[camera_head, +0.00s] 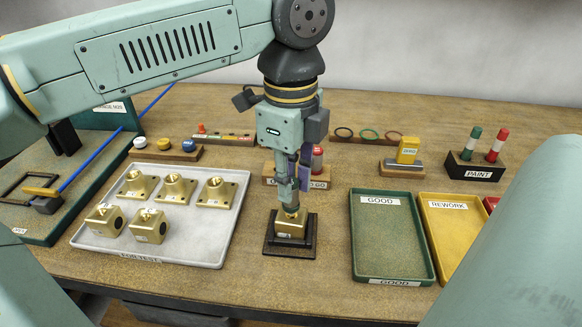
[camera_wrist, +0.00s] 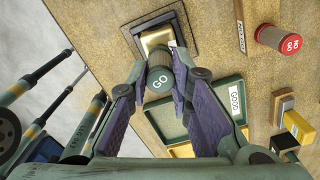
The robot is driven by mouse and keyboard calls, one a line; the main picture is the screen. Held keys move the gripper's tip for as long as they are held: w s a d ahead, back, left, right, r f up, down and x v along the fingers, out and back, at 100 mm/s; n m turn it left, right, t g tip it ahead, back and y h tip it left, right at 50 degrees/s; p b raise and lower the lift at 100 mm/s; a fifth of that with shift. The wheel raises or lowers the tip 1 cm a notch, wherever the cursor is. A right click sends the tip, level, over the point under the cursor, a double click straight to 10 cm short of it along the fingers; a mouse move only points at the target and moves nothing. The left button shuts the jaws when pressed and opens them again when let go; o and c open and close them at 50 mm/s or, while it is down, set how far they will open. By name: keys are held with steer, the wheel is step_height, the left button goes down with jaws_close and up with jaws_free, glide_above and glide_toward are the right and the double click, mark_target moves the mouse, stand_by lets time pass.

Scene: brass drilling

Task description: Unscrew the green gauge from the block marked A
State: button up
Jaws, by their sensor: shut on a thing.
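The green gauge marked GO (camera_wrist: 159,79) is between the two finger pads of my gripper (camera_head: 290,204), which is shut on it. In the wrist view my gripper (camera_wrist: 158,70) points at the block with the gauge in line. The brass block (camera_head: 291,229) sits in a dark square fixture (camera_head: 289,248); in the wrist view the block (camera_wrist: 156,40) shows just beyond the gauge. The gauge's far end meets or hides the block's top, and I cannot tell how deep it sits. A small label on the block is too small to read.
A grey tray (camera_head: 190,240) with several brass parts lies to the left. Green (camera_head: 392,274) and yellow (camera_head: 436,268) trays lie to the right. Behind my gripper stands a red NO GO gauge (camera_head: 317,161). Bare table lies in front of the fixture.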

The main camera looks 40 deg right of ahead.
steer(key=shift+r+p, duration=1.65)
steer(key=shift+r, duration=0.5)
